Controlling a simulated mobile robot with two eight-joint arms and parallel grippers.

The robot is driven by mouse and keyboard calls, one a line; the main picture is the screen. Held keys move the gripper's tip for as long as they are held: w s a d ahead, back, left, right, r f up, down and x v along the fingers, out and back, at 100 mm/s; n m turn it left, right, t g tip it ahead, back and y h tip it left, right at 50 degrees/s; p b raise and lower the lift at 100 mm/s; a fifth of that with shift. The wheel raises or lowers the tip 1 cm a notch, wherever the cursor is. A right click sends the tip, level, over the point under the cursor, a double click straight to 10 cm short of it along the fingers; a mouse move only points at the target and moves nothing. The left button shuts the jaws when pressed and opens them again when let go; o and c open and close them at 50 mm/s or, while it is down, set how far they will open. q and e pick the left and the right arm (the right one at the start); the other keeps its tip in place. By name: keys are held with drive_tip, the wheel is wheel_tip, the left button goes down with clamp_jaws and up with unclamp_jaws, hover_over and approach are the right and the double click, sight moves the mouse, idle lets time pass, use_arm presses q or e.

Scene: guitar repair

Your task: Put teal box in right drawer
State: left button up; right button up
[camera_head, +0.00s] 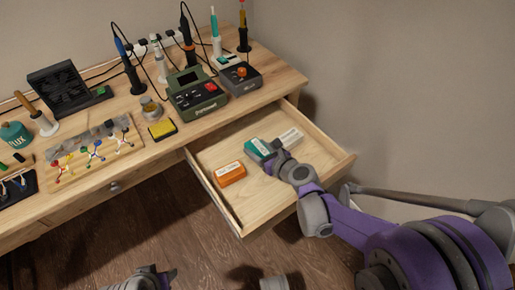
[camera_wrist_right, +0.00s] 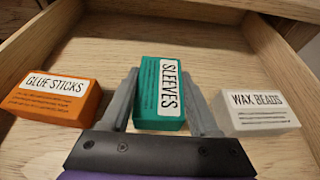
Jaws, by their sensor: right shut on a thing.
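The teal box (camera_head: 258,148), labelled SLEEVES, is inside the open right drawer (camera_head: 258,205). In the wrist view the teal box (camera_wrist_right: 160,88) sits between the two grey fingers of my right gripper (camera_wrist_right: 163,100), which is shut on it. I cannot tell whether its underside touches the drawer floor. In the head view my right gripper (camera_head: 272,158) reaches into the drawer from the right and partly hides the box. My left gripper (camera_head: 155,277) is at the bottom edge, away from the drawer; its jaws are not clear.
An orange GLUE STICKS box (camera_head: 231,173) lies left of the teal box, and a white WAX BEADS box (camera_head: 291,138) lies right of it. The drawer's front half is bare. Soldering tools and a green device (camera_head: 197,92) stand on the desk above.

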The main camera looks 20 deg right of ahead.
drive_tip(key=shift+f, duration=0.25)
drive_tip(key=o, duration=1.4)
drive_tip(key=shift+r, duration=0.1)
drive_tip(key=shift+r, duration=0.25)
drive_tip(key=p+v, duration=0.3)
drive_tip(key=v, duration=0.9)
